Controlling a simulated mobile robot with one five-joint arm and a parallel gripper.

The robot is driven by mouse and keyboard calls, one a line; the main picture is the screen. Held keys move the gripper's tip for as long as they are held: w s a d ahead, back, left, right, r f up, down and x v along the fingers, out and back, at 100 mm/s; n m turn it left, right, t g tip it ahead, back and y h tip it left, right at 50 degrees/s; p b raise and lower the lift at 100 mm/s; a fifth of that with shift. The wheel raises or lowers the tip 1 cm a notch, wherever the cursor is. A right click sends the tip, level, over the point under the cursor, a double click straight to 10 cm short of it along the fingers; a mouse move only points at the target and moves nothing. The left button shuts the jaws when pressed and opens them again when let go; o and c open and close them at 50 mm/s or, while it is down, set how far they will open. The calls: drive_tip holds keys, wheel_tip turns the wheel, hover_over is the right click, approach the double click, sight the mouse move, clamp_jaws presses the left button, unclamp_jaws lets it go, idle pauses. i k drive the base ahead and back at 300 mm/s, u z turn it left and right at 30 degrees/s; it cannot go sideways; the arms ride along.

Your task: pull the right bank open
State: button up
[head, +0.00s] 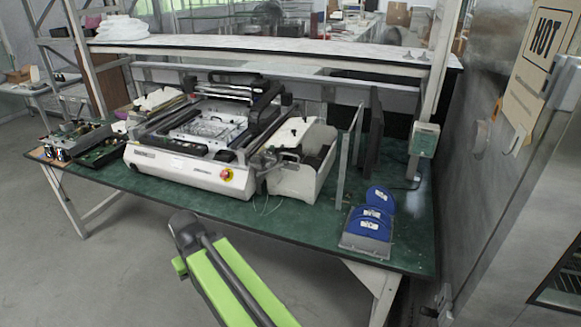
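A white and grey pick-and-place machine (168,168) stands on the green table, with a dark gantry across its top and a red and yellow stop button at its front right corner. A pale box-like unit (301,181), which seems to be the right bank, sits against the machine's right side. Dark parts lie along its top left edge, and thin wires hang before it. I cannot tell whether it is pulled out. My green and dark arm rises from the bottom edge, in front of the table and apart from the machine. I cannot make out my gripper's fingers.
Circuit boards (97,154) lie at the left end. A metal cabinet (500,130) closes the right side. Bare green tabletop (270,226) shows before the bank.

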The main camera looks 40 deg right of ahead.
sight(304, 176)
drive_tip(key=z, duration=0.15)
drive_tip(key=i, duration=0.9)
drive_tip(key=u, duration=0.05)
